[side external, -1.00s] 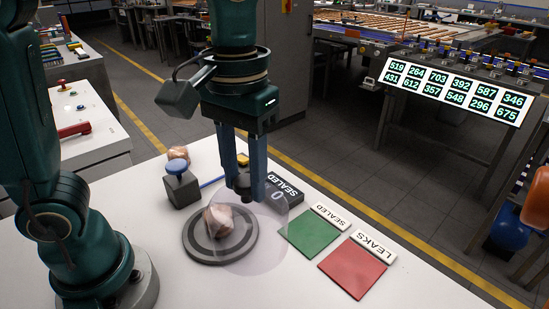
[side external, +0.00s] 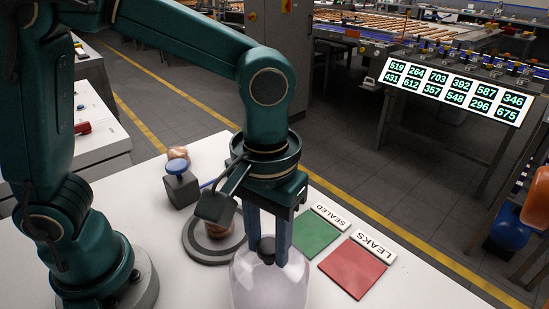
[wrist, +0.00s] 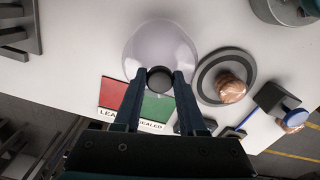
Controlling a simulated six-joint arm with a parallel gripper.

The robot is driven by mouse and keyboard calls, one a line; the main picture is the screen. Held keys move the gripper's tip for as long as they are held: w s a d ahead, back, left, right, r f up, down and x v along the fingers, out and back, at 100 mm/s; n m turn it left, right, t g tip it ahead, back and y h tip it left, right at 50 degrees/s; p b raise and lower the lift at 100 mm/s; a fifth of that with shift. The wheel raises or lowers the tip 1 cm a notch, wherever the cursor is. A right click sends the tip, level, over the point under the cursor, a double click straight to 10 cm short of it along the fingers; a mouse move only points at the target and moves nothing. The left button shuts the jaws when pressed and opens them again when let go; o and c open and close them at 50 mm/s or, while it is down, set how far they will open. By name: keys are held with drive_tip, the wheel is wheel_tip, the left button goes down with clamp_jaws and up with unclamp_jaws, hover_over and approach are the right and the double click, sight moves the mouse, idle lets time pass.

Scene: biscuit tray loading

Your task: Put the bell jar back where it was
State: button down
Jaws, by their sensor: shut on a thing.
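The clear bell jar (side external: 268,285) hangs by its dark knob from my gripper (side external: 266,243). The fingers are shut on the knob, and the wrist view shows the knob between the fingertips (wrist: 160,78). The jar (wrist: 160,40) is off to the side of the round grey base plate (side external: 201,250), nearer the side camera. A wrapped brownish pack (wrist: 230,88) sits on the plate, uncovered; my arm partly hides it in the side view. The jar's lower edge runs to the bottom of the side view, so I cannot tell whether it touches the table.
A green mat (side external: 311,239) and a red mat (side external: 353,272) lie right of the jar, with SEALED and LEAKS signs behind. A dark block with a blue knob (side external: 181,185) and a second pack (side external: 178,152) stand behind the plate. Bare white table (side external: 185,285) lies front left.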

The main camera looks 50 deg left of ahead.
drive_tip(key=shift+f, duration=0.1)
drive_tip(key=shift+c, duration=2.4)
unclamp_jaws()
drive_tip(key=shift+r, duration=6.1)
drive_tip(key=s+a+f+m+t, duration=0.3)
drive_tip(key=a+f, duration=0.4)
drive_tip(key=a, duration=0.5)
drive_tip(key=shift+s+t, duration=0.55)
drive_tip(key=shift+t, duration=0.75)
